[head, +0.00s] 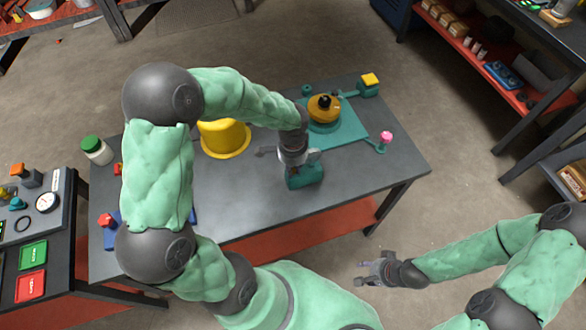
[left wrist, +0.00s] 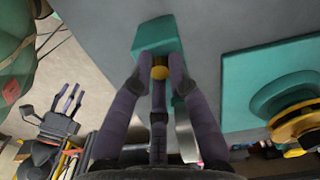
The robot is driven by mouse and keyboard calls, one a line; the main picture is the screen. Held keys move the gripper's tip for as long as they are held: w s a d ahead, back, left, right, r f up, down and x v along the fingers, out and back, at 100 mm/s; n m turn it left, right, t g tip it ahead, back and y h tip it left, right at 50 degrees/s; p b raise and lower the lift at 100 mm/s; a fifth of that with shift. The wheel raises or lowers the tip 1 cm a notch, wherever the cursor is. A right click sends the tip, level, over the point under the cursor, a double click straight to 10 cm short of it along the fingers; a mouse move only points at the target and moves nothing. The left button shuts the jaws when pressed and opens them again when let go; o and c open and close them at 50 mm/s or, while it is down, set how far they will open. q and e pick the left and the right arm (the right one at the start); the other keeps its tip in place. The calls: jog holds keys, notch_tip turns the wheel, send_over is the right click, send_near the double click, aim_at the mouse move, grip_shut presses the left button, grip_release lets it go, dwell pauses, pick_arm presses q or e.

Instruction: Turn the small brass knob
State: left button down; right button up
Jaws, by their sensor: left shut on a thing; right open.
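The small brass knob (left wrist: 160,72) shows in the left wrist view, on the near side of a teal block (left wrist: 155,38). The block also shows in the head view (head: 305,178) near the table's front edge. My left gripper (left wrist: 160,70) is shut on the knob, with a finger on either side of it. In the head view my left gripper (head: 291,164) is at the block and hides the knob. My right gripper (head: 376,268) is open and empty, off the table's front edge.
A teal plate (head: 345,128) with a yellow-and-black dial (head: 323,108) stands right of the block. A pink knob (head: 386,137) and a yellow block (head: 370,79) are near it. A yellow cylinder (head: 226,140) stands left. The grey table (head: 240,185) has free room around the block.

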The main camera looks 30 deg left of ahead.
pick_arm(q)
jog(key=n, duration=0.1)
jog(key=n+b, duration=0.1)
jog(key=n, duration=0.2)
jog(key=shift+s+f+b, duration=0.1)
jog(key=shift+f+b, duration=0.15)
jog(key=shift+b, duration=0.15)
jog(key=n+b, duration=0.1)
jog(key=n, duration=0.2)
jog(key=shift+b, duration=0.3)
jog(key=n+b, duration=0.1)
jog(key=n, duration=0.3)
jog(key=shift+r+n+b, duration=0.1)
jog(key=shift+n+b, duration=0.3)
jog(key=shift+n, duration=0.6)
jog(key=c, duration=1)
grip_release()
